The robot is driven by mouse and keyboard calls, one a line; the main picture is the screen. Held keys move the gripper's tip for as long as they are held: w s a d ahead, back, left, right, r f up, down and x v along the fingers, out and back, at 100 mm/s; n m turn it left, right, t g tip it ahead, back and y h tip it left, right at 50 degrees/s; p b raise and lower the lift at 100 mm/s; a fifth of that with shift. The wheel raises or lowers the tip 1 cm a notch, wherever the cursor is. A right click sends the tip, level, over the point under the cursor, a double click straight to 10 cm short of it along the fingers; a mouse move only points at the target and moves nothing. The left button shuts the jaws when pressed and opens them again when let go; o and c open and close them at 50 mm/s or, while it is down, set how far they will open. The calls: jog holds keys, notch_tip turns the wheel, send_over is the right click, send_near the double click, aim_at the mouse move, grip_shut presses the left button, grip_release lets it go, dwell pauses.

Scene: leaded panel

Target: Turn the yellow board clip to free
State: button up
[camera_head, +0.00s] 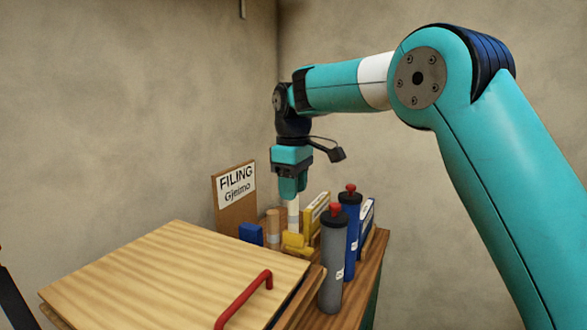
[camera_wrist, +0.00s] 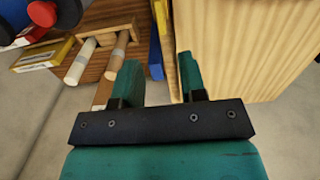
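The yellow board clip (camera_head: 295,243) sits at the far edge of the pale wooden board (camera_head: 165,268) in the head view. In the wrist view a yellow piece (camera_wrist: 161,22) that looks like this clip shows at the top, beside the board edge (camera_wrist: 232,50). My gripper (camera_head: 291,194) points down above and behind the clip, apart from it. Its two fingers are spread in the wrist view (camera_wrist: 159,78), with nothing held between them. Which way the clip is turned is hard to tell.
A blue block (camera_head: 251,233) stands left of the clip. A pale rod (camera_head: 293,215) and tan rod (camera_head: 273,228) stand behind it. A grey bottle (camera_head: 334,262), blue bottle (camera_head: 351,228) and yellow box (camera_head: 316,214) crowd the right. A red handle (camera_head: 245,298) rises from the board.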

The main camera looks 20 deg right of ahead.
notch_tip(320, 180, up, 6)
jog(key=shift+f, duration=0.1)
dwell(0.4)
jog(key=s+a+f+y+b, duration=0.1)
jog(key=s+f, duration=0.3)
jog(key=s, duration=0.7)
jog(key=s+a+f+m+y+b, duration=0.1)
jog(key=s+f, duration=0.4)
jog(key=s, duration=0.7)
jog(key=s+a+f+m+y+b, duration=0.1)
jog(key=s+f, duration=0.4)
jog(key=s, duration=0.7)
jog(key=shift+a+y, duration=0.6)
jog(key=shift+a, duration=0.25)
